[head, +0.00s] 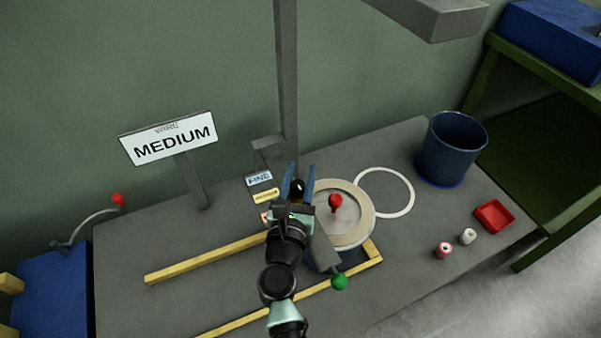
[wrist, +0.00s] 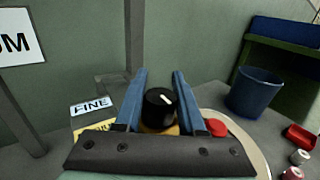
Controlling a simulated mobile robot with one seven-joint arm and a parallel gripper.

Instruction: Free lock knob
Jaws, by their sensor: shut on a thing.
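A round black knob (wrist: 158,113) with a white pointer mark shows in the wrist view between the two blue fingers of my gripper (wrist: 160,98). A tan part lies just below it. In the head view the black knob (head: 297,187) also sits between the fingers of my gripper (head: 298,178), left of a round cream-rimmed disc (head: 357,229). My gripper is shut on this knob. A red knob (head: 335,203) stands on the disc, and a green ball (head: 339,282) ends a grey lever beside it. My arm hides part of the machine.
A MEDIUM sign (head: 172,138) and small FINE label (head: 259,178) stand to the left. A grey post (head: 287,80) rises behind. A white ring (head: 409,196), blue bin (head: 449,150), red tray (head: 495,216) and two small spools (head: 443,250) lie right. Yellow rails (head: 210,258) run along the bench.

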